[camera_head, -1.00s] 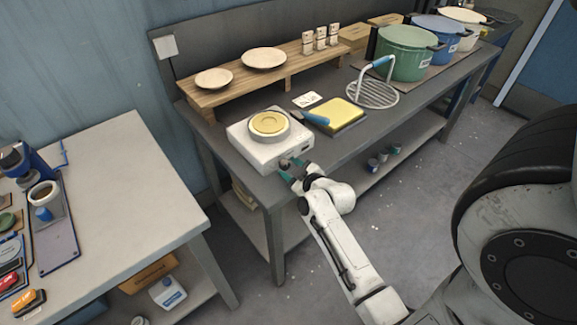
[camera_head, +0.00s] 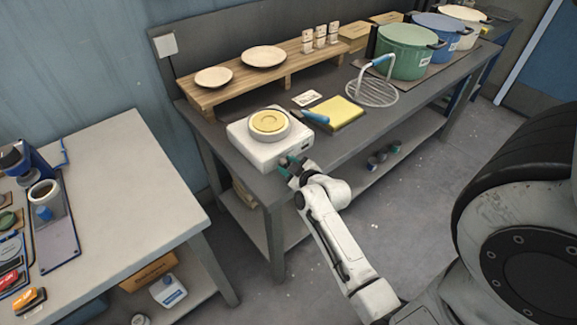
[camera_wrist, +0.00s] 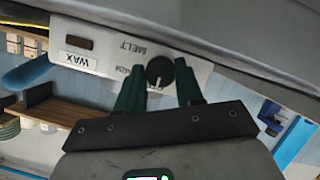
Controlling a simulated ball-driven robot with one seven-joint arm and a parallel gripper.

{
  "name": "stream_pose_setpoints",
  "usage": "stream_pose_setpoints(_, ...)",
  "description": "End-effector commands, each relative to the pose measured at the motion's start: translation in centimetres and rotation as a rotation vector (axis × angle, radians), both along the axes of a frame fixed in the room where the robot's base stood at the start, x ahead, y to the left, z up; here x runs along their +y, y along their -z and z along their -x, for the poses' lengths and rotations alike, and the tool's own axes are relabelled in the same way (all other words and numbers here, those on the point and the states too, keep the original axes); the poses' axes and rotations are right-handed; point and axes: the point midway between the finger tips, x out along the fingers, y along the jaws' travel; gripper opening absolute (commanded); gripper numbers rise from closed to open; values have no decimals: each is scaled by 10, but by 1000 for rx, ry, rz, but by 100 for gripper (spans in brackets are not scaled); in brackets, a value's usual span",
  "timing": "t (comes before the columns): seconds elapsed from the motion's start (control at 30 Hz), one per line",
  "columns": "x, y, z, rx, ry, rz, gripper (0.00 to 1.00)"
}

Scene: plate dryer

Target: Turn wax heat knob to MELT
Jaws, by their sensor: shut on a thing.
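The white wax heater (camera_head: 258,151) stands on the near left corner of the grey bench, with a pan of yellow wax (camera_head: 268,122) on top. In the wrist view its front panel (camera_wrist: 98,42) appears upside down, with WAX and MELT labels. The dark round heat knob (camera_wrist: 159,71) sits on this panel, and a pale mark shows at its lower edge. I cannot tell clearly which label it points to. My gripper (camera_wrist: 157,66) is shut on the knob, a green finger on each side. In the head view my gripper (camera_head: 289,168) hides the knob.
A yellow block (camera_head: 338,113) and blue-handled tool (camera_head: 315,118) lie right of the heater. A wooden shelf (camera_head: 225,93) with plates is behind. A second table (camera_head: 125,180) stands at left.

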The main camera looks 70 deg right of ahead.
Motion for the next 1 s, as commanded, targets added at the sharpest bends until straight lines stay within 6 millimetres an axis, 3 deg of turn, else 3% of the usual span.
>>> stream_pose_setpoints(0.37,0,3,0,-60,-2,-96,6)
stream_pose_setpoints(1.0,-4,3,3,-347,-1,-565,6)
